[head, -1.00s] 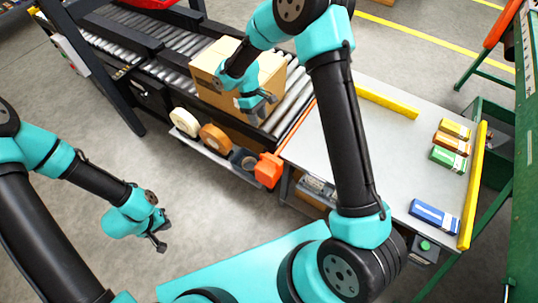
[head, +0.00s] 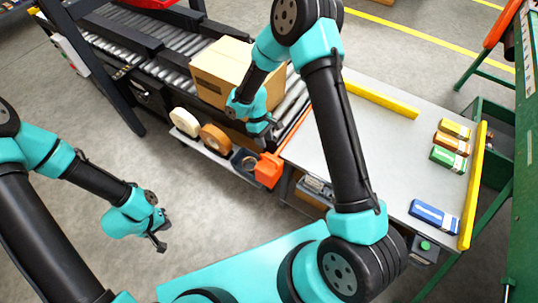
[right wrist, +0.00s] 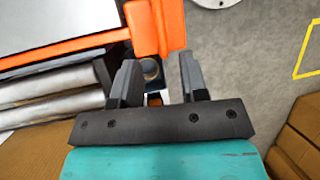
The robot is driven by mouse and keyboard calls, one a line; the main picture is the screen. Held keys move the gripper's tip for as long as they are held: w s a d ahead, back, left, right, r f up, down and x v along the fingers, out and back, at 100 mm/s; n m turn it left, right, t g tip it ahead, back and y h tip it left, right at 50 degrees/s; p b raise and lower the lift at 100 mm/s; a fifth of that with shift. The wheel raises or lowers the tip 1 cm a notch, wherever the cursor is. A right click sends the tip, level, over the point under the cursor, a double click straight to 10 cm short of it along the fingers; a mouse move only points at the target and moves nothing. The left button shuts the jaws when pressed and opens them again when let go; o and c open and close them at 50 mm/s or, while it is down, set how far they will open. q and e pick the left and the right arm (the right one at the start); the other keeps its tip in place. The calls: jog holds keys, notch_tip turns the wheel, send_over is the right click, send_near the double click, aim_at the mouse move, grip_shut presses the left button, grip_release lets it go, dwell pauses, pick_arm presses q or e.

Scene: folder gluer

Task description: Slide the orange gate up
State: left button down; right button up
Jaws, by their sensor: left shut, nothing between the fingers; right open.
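The orange gate has a blocky orange handle (head: 268,170) at the near end of the roller conveyor, beside the grey table. In the right wrist view the orange handle (right wrist: 158,28) and a thin orange bar (right wrist: 65,52) running left from it lie just beyond the fingertips. My right gripper (head: 270,143) is open, just behind the handle in the head view; its two fingers (right wrist: 158,75) are apart with nothing held between them. Whether a finger touches the handle is unclear. My left gripper (head: 160,230) is shut and empty, over the floor at the lower left.
A cardboard box (head: 222,70) sits on the rollers close behind my right gripper. Tape rolls (head: 215,138) stand on a side shelf. The grey table (head: 390,150) holds yellow rails (head: 380,98) and small cartons (head: 434,216); its middle is clear.

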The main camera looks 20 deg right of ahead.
send_over(269, 155)
jog(key=s+a, duration=0.1)
jog(key=s, duration=0.3)
jog(key=f, duration=0.7)
jog(key=shift+w+a, duration=0.2)
jog(key=shift+w, duration=0.05)
jog(key=shift+c, duration=0.5)
grip_shut()
